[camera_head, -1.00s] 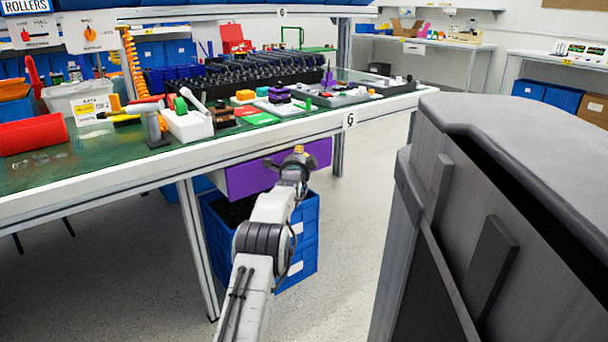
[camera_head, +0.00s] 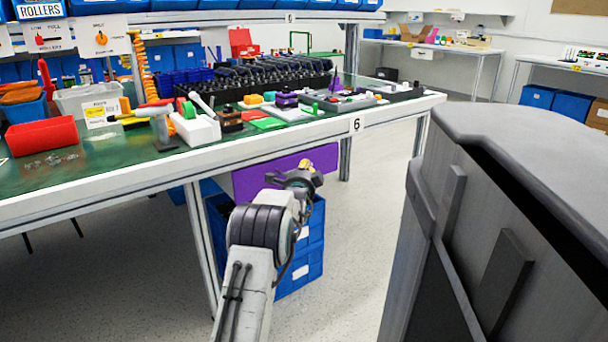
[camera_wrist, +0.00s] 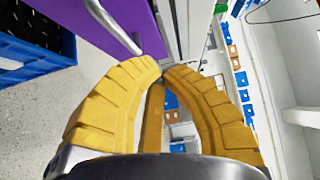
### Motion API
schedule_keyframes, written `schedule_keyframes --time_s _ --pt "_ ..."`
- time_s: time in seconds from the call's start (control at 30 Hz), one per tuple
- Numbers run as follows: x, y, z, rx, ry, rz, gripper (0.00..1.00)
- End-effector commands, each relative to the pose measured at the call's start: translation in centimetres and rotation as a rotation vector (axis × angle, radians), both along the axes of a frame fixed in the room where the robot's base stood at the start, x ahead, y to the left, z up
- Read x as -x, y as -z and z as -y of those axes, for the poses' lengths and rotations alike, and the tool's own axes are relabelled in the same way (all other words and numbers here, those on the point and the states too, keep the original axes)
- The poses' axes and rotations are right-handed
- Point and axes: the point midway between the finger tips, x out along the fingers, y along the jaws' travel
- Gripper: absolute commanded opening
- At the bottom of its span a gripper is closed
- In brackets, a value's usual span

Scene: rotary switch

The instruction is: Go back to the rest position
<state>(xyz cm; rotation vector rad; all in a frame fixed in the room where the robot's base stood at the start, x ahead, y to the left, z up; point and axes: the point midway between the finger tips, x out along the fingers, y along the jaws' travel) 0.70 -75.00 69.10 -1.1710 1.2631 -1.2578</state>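My gripper (camera_head: 306,163) is in front of the workbench (camera_head: 120,172), below the height of its top, close to a purple drawer (camera_head: 262,178). In the wrist view its two yellow fingers (camera_wrist: 161,68) curve together with their tips meeting or almost meeting, and nothing shows between them. The purple drawer (camera_wrist: 115,22) with a metal handle is at the upper left of that view. A grey board (camera_head: 345,104) with small parts lies on the bench top; I cannot make out a rotary switch on it.
Blue crates (camera_head: 300,255) stand under the bench just behind my arm. A red bin (camera_head: 42,136), tools and a black rack (camera_head: 265,80) fill the bench top. A large grey cabinet-like body (camera_head: 500,220) is close on the right. Clear floor (camera_head: 375,205) lies between.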

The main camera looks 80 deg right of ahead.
Motion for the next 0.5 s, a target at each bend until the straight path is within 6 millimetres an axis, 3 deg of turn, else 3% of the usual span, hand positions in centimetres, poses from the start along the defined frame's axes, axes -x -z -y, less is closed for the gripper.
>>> schedule_keyframes --time_s 0.5 --pt "-0.3 0.0 -3.7 0.0 0.0 0.0 0.0"
